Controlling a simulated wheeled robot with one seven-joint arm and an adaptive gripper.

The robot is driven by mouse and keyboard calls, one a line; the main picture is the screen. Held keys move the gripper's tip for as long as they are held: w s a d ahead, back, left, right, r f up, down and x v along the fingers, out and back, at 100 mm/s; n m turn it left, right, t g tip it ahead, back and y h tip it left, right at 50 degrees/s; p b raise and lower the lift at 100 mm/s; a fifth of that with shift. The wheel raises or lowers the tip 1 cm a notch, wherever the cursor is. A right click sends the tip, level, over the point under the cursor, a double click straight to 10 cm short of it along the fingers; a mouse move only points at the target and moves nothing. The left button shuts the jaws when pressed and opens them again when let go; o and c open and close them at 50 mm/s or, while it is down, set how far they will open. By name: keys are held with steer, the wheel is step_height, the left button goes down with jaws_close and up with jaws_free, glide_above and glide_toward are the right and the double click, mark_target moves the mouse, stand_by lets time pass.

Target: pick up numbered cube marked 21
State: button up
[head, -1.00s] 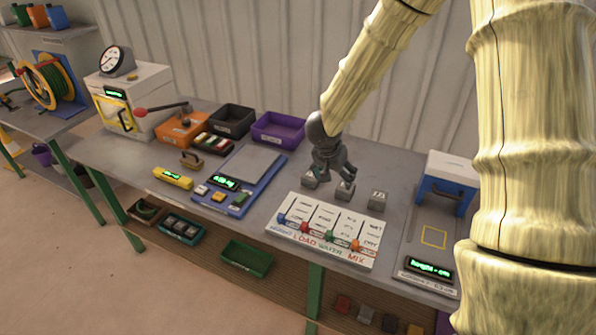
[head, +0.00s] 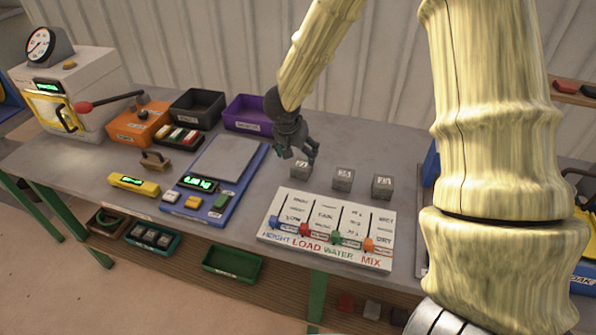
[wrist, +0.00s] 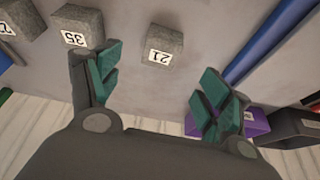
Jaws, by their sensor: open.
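The grey cube marked 21 (wrist: 165,45) sits on the bench, its white label facing up in the wrist view. In the head view it is the leftmost of three cubes (head: 301,170), partly covered by my fingers. My gripper (head: 298,156) is open and empty, above and just behind this cube. In the wrist view the cube lies beyond the gap between the green-padded fingertips (wrist: 160,78), not between them. A cube marked 35 (wrist: 80,25) stands beside it, past the left finger; it is the middle cube in the head view (head: 343,180).
A third cube (head: 382,187) stands at the right end of the row. The slider panel (head: 330,228) lies in front of the cubes. A blue scale (head: 222,175) is to the left, with a purple bin (head: 248,115) and black bin (head: 197,108) behind.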

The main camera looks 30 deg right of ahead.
mark_target(302, 164)
steer(key=shift+x, duration=2.7)
steer(key=shift+p+x, duration=0.35)
steer(key=shift+x, duration=2.15)
steer(key=shift+w+d, duration=0.15)
steer(key=c, duration=1.3)
steer(key=shift+r, duration=0.1)
steer(key=shift+c, duration=0.4)
steer(key=shift+r, duration=0.1)
